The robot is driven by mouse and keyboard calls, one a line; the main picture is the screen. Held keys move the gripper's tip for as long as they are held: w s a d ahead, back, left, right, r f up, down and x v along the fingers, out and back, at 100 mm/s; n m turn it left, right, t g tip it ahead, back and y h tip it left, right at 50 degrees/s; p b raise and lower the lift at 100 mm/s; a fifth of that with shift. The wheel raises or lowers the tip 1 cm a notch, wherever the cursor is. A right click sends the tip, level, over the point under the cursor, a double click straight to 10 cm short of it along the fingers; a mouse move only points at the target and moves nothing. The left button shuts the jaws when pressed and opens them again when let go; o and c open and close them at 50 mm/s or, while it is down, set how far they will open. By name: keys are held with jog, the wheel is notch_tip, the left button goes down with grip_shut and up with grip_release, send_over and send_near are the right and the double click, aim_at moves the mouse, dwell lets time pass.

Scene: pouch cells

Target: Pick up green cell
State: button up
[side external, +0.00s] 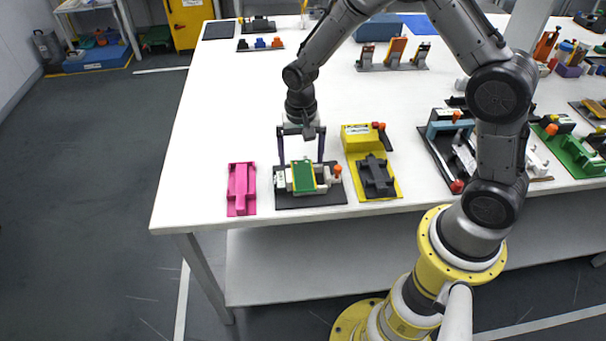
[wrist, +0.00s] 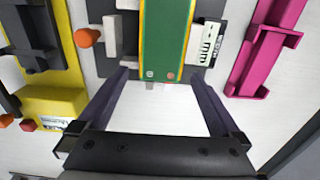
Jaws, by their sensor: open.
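The green cell (side external: 304,176) is a flat green pouch with yellow edges. It lies on a dark fixture (side external: 310,200) with light blocks near the front edge of the table. My gripper (side external: 301,160) is open above and just behind the cell, fingers pointing down. In the wrist view the green cell (wrist: 165,38) runs from the top edge to just ahead of my open, empty gripper (wrist: 165,75). Its two small tabs show at its near end, between the fingertips. The cell's far end is cut off in the wrist view.
A pink holder (side external: 241,188) stands left of the fixture. A yellow fixture with a dark holder (side external: 376,176) stands close on its right. An orange knob (wrist: 87,37) sticks out beside the cell. White table is bare behind my gripper and to the left.

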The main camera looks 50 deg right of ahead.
jog(key=shift+f, duration=0.15)
jog(key=c, duration=1.3)
